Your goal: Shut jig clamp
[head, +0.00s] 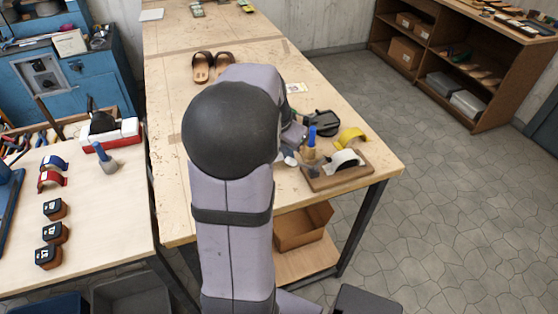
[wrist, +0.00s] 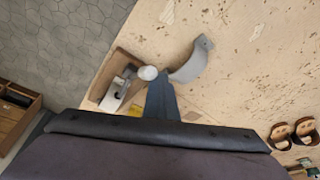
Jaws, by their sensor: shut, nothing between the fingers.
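The jig stands at the right side of the bench in the head view, with a wooden base (head: 352,178) and a pale arched piece (head: 345,158) on top. A blue handle (head: 311,135) stands upright at its left end. In the wrist view the jig's wooden base (wrist: 113,73) lies left of centre with a pale metal part on it. A slate-blue shape and a white round end beside it are hard to tell apart from my fingers. My gripper (head: 291,158) is shut and empty, close by the jig's left end and partly hidden by my arm. I cannot tell whether it touches the clamp.
A yellow curved strap (head: 352,137) and a dark object (head: 322,123) lie behind the jig. Sandals (head: 213,66) stand farther back. A side table (head: 90,225) at left holds straps and small blocks.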

